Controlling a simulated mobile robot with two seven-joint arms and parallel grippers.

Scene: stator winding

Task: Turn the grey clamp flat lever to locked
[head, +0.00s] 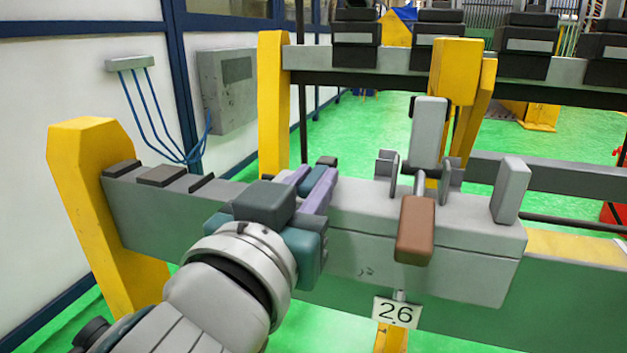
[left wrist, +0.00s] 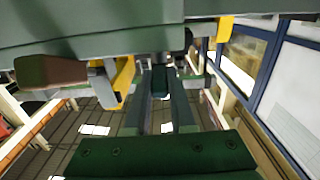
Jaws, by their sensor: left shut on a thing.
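The grey clamp (head: 425,240) is a long block on the beam with upright plates and a tall grey block (head: 430,130) on top. A thin rod ends in a brown handle (head: 416,230), tilted toward me over the front face. The handle also shows at the left of the left wrist view (left wrist: 50,70). My left gripper (head: 319,174) is at the clamp's left end, well left of the brown handle. Its purple fingers are shut on a small dark block (head: 327,161), which shows between the fingertips in the left wrist view (left wrist: 160,82). I cannot tell what it joins. My right gripper is not in view.
A grey beam (head: 165,215) on yellow posts (head: 85,190) carries the clamp. A label reading 26 (head: 397,312) hangs below. A grey upright block (head: 510,190) stands at the right end. A second rail (head: 330,60) with dark blocks stands behind. Green floor lies between.

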